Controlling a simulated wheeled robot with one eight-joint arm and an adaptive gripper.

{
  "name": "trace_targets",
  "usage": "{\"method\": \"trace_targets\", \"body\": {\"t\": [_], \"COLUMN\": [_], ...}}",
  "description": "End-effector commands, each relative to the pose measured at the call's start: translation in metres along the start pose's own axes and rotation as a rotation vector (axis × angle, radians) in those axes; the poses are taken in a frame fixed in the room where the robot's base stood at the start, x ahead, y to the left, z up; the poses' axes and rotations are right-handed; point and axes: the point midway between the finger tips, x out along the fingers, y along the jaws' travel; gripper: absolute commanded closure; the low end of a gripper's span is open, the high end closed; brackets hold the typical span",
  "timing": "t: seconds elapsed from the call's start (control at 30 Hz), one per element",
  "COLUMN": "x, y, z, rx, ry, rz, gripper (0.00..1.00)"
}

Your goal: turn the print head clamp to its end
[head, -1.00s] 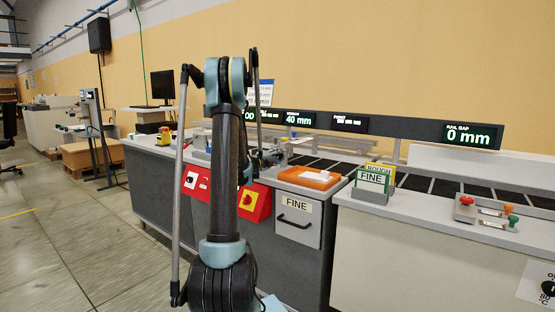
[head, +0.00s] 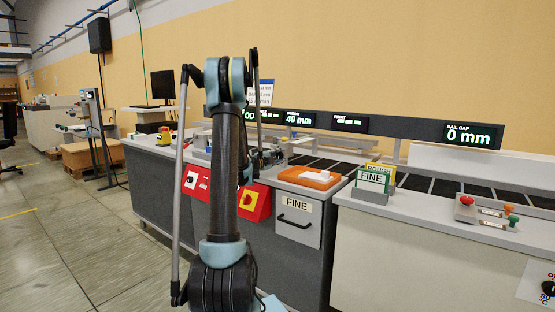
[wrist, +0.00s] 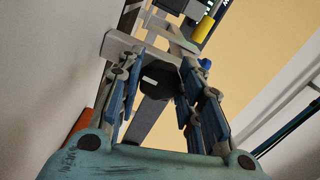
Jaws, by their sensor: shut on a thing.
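In the wrist view my gripper (wrist: 158,72) has its two blue-jointed fingers on either side of a dark rounded knob (wrist: 158,84), which looks like the print head clamp. The fingers are shut on the knob. The knob sits in front of a pale grey metal frame (wrist: 118,46). In the head view my gripper (head: 264,160) is small and partly hidden behind my arm, near the rail over the conveyor. The clamp cannot be made out there, and its turn angle is unclear.
A yellow cylinder (wrist: 202,28) and a blue knob (wrist: 205,64) are close beyond the fingers. An orange tray (head: 307,178) lies on the counter above a FINE drawer (head: 297,219). A FINE card stand (head: 373,184) is to its right. An overhead bar (head: 400,128) carries displays.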

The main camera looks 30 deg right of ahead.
Motion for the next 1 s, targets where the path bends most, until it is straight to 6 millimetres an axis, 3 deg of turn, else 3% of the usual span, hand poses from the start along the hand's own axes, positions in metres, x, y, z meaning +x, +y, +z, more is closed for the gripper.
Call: {"method": "trace_targets", "body": {"t": [0.2, 0.23, 0.3, 0.73, 1.0], "x": [-0.001, -0.001, -0.001, -0.005, -0.047], "y": [0.000, 0.000, 0.000, 0.000, 0.000], "z": [0.004, 0.004, 0.003, 0.001, 0.002], "rx": [0.003, 0.003, 0.003, 0.002, 0.002], "ry": [-0.009, -0.009, -0.007, -0.002, -0.004], "rz": [0.000, 0.000, 0.000, 0.000, 0.000], "gripper": [0.90, 0.59, 0.45, 0.45, 0.45]}}
